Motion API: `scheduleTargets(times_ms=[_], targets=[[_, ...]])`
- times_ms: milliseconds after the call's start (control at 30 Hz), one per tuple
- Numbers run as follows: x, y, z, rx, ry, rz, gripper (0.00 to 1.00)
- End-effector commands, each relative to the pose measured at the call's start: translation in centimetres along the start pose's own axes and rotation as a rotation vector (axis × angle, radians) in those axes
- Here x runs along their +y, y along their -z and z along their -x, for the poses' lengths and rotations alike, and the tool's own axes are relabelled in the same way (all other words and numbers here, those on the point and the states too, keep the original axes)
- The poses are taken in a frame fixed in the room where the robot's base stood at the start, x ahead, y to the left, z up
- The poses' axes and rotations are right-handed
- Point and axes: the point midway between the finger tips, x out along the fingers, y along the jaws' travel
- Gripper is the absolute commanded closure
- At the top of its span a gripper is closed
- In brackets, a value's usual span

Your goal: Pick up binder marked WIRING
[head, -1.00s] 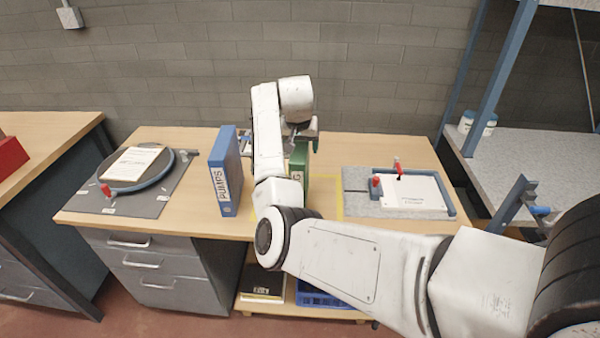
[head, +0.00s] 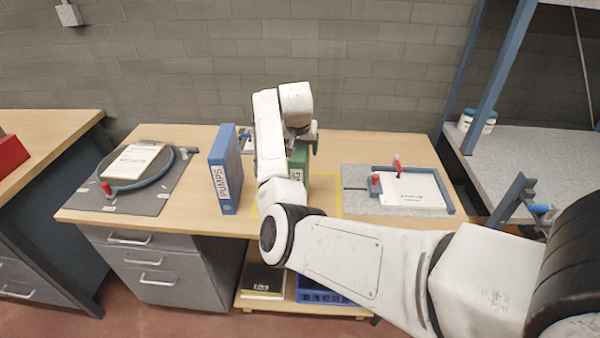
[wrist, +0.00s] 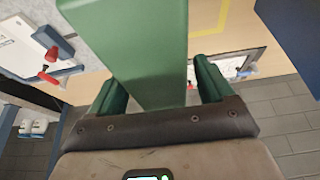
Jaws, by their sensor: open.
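A green binder (head: 299,158) stands upright on the wooden bench, partly hidden behind my arm; only a bit of its white spine label shows and I cannot read the word. My gripper (head: 303,136) is over the top of this binder. In the wrist view the green binder (wrist: 150,50) runs between the two green fingers of my gripper (wrist: 160,85). The jaws are open, with a visible gap at the right finger and the left finger close to the binder.
A blue binder (head: 226,170) marked PUMPS stands to the left; its side shows in the wrist view (wrist: 295,35). A round blue fixture (head: 136,172) with papers lies further left. A grey board (head: 357,200) with a white sheet and red-handled clamps lies right. A brick wall (head: 400,60) is behind.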

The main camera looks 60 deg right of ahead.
Motion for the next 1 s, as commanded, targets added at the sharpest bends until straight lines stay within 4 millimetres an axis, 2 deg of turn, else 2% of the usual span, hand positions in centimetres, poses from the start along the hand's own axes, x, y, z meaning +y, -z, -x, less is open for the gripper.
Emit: scheduleTargets(times_ms=[233,1000], targets=[[-0.01,0.0,-0.02,0.0,0.0,0.0,0.2],[-0.03,0.01,0.0,0.001,0.001,0.0,0.94]])
